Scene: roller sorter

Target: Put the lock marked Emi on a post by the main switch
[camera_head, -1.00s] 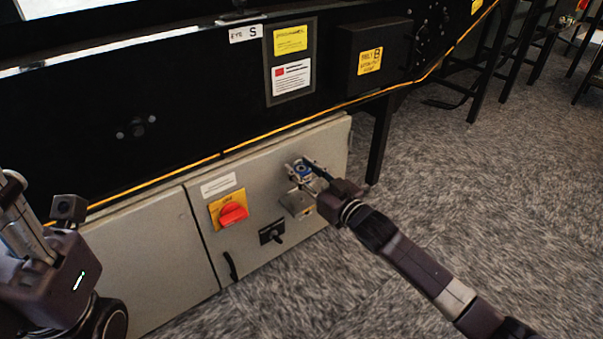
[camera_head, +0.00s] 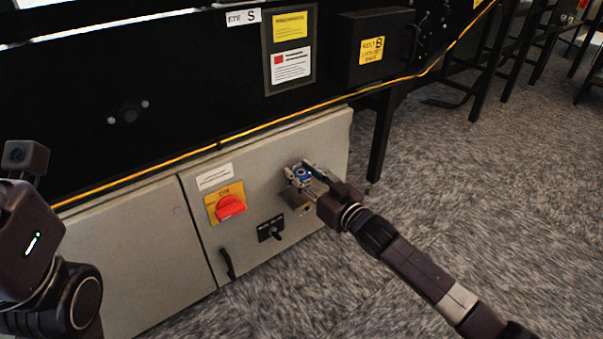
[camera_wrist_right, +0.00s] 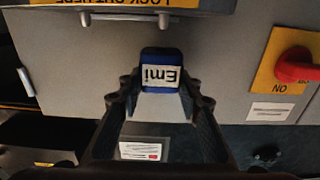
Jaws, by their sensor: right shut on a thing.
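The blue lock (camera_wrist_right: 161,72) has a white label reading Emi, upside down in the right wrist view. My right gripper (camera_wrist_right: 160,98) is shut on it; the lock also shows in the head view (camera_head: 303,173). The gripper (camera_head: 309,178) holds it in front of the grey cabinet door, right of the main switch (camera_head: 230,207), a red handle on a yellow plate. A grey bracket (camera_head: 299,205) is just below the gripper, partly hidden. Two short metal posts (camera_wrist_right: 163,20) show near a yellow lock-out label (camera_wrist_right: 120,3), apart from the lock. My left gripper's fingers are out of frame.
A small black switch (camera_head: 270,229) and a black handle (camera_head: 228,264) are on the grey cabinet (camera_head: 130,250). A black machine panel (camera_head: 180,90) with signs and a yellow cable overhangs it.

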